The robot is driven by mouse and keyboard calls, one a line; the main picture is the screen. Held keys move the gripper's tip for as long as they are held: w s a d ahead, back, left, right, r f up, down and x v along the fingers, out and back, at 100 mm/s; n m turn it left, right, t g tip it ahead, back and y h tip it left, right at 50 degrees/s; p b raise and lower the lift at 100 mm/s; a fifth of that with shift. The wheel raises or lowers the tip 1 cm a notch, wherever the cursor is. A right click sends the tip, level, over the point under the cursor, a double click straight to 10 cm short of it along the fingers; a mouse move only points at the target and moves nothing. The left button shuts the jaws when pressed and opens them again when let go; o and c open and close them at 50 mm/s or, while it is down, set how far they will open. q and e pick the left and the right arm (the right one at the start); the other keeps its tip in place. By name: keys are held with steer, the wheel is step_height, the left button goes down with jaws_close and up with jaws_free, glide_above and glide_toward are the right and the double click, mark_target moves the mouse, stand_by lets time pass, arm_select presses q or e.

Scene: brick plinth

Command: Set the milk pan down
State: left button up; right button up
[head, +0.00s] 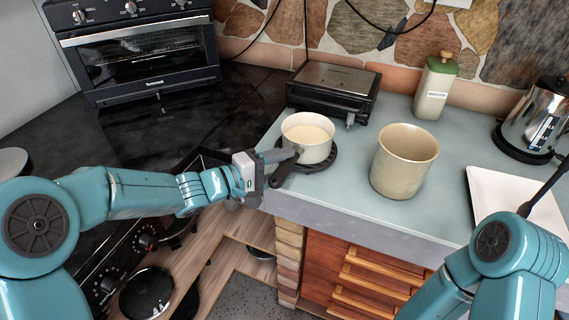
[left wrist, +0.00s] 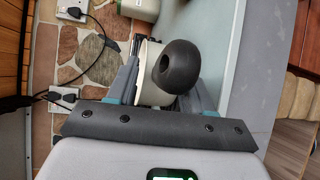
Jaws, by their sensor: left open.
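The milk pan (head: 308,148), cream-white with pale milk inside, sits upright on a round black trivet (head: 322,165) on the grey-blue counter. Its dark handle (head: 281,175) points toward the front left. My left gripper (head: 279,164) is at the handle, with its jaws open. In the left wrist view, the handle's round black end (left wrist: 180,66) shows between the two spread fingers of my left gripper (left wrist: 163,88), nearer the right one. Part of the pan (left wrist: 150,92) shows behind it.
A beige pot (head: 404,162) stands close to the pan's right. A black press grill (head: 332,90) is behind it. A green-lidded bottle (head: 435,88), a kettle (head: 537,122) and a white tray (head: 510,200) are further right. The counter's front edge is near the handle.

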arm_select(q)
steer(key=p+v, duration=0.1)
steer(key=v, duration=1)
steer(key=s+f+m+g+y, duration=0.1)
steer(key=s+f+y, duration=0.15)
steer(key=f, duration=0.85)
steer(key=s+f+g+y, duration=0.1)
steer(key=f+y, duration=0.3)
steer(key=f, duration=0.8)
steer(key=s+d+f+m+g+y, duration=0.1)
steer(key=s+f+m+g, duration=0.2)
steer(key=s, duration=0.6)
steer(key=s+d+f+m+g+y+p, duration=0.1)
steer(key=s+f+g, duration=0.3)
steer(key=s+f, duration=0.4)
steer(key=shift+s+m+g, duration=0.3)
steer(key=shift+s+m, duration=0.55)
steer(key=shift+m, duration=0.05)
steer(key=shift+w+d+f+y, duration=0.1)
steer(key=shift+y, duration=0.15)
